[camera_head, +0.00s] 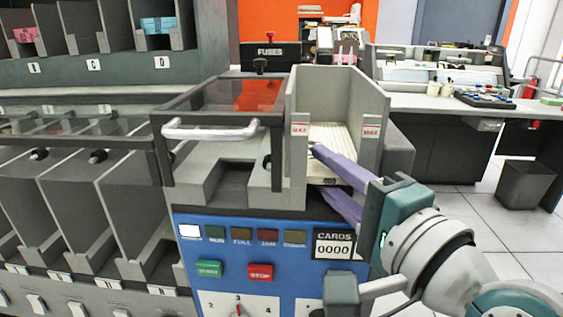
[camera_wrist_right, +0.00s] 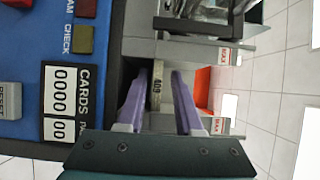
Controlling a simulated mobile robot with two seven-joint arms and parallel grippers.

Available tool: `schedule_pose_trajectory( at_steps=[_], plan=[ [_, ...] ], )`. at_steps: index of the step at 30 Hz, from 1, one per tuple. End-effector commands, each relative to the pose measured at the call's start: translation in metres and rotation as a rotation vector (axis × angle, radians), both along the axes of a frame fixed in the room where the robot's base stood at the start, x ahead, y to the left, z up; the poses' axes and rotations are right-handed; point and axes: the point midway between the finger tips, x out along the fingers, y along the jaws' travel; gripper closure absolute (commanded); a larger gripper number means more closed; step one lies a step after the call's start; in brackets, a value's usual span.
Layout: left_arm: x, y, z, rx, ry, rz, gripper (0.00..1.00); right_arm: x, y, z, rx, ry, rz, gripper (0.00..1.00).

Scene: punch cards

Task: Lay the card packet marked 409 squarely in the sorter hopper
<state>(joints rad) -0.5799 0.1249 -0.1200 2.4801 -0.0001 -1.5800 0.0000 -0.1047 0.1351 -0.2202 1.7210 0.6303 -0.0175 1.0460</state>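The cream card packet (camera_head: 333,138) lies flat between the grey side walls of the sorter hopper (camera_head: 298,160). Its front edge, marked 409 (camera_wrist_right: 156,86), shows between my fingers in the right wrist view. My right gripper (camera_head: 318,168) has purple fingers spread apart, one above and one below the front edge in the head view. The fingertips are close to the packet, and a gap seems to show beside it; whether either finger touches it is hard to tell. The upper finger hides part of the packet. My left gripper is out of view.
A clear-lidded frame with a white handle (camera_head: 210,132) stands left of the hopper. Below is the blue control panel (camera_head: 260,240) with a CARDS counter reading 0000. Pink cards (camera_head: 27,35) and blue cards (camera_head: 158,25) sit in the upper-left rack. Open floor lies right.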

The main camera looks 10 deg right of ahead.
Motion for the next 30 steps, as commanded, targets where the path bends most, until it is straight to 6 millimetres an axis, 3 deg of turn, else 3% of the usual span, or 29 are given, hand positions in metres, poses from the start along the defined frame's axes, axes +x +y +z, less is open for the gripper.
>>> schedule_pose_trajectory(
  at_steps=[3, 13, 24, 30],
  plan=[
    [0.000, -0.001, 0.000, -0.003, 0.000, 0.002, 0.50, 0.000, 0.000, 0.000, 0.000, 0.000, 0.000, 0.53],
    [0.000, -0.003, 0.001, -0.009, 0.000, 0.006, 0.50, -0.007, -0.002, -0.001, -0.001, 0.004, 0.000, 0.53],
    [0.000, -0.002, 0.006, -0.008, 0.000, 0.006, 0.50, -0.072, -0.018, -0.001, -0.002, 0.005, 0.002, 0.53],
    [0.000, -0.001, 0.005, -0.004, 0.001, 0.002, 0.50, -0.093, -0.023, -0.001, 0.000, 0.002, 0.001, 0.53]
  ],
)
